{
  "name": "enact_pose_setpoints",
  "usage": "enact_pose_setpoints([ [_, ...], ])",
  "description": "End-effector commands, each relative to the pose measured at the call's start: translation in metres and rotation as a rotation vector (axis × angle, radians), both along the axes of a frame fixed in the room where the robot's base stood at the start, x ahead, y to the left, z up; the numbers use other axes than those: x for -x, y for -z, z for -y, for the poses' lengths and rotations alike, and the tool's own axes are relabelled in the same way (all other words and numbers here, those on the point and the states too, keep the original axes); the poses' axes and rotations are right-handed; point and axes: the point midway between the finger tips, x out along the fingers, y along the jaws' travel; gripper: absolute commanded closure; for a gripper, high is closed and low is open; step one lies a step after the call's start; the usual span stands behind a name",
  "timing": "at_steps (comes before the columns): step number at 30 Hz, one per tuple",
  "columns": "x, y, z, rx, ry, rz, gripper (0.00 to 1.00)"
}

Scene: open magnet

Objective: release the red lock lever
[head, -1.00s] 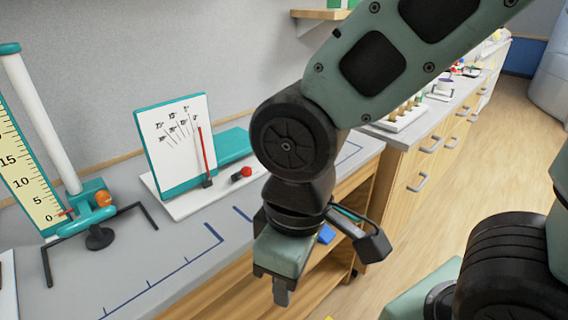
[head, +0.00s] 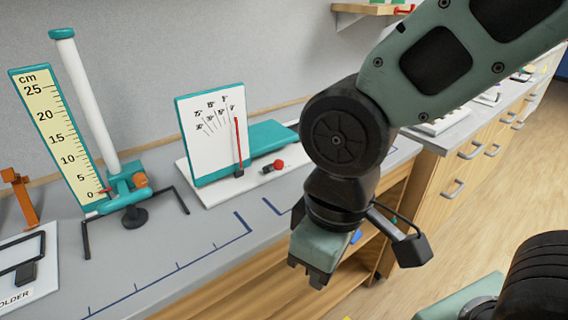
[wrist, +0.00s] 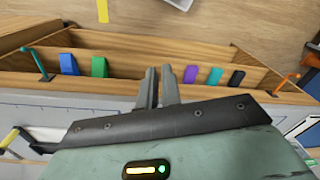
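A small lever with a round red knob (head: 278,165) lies on the white base beside an angle board (head: 212,135) in the head view. A thin upright red pointer (head: 238,142) stands against the board's face. I cannot tell for certain which of these red parts is the lock lever. My gripper (head: 317,281) hangs to the right of and nearer than the board, over the bench's front edge, apart from both red parts. In the wrist view its two fingers (wrist: 160,72) are close together with nothing seen between them.
A height gauge (head: 60,140) with a white column and orange knob stands left on the grey bench (head: 150,262). A teal ramp (head: 262,138) lies behind the red knob. Open shelving (wrist: 125,75) with coloured blocks is below my gripper.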

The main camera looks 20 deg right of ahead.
Motion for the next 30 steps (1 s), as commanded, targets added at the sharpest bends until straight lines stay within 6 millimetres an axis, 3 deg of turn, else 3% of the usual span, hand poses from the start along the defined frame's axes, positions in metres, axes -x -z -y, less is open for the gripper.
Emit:
enact_pose_setpoints([
  [5,-0.021,0.002,0.004,-0.011,0.154,0.000,1.00],
  [14,-0.093,0.015,0.026,-0.104,0.715,-0.005,1.00],
  [23,-0.159,0.024,0.063,-0.283,1.312,-0.060,1.00],
  [30,-0.209,0.021,0.104,-0.497,1.795,-0.148,1.00],
])
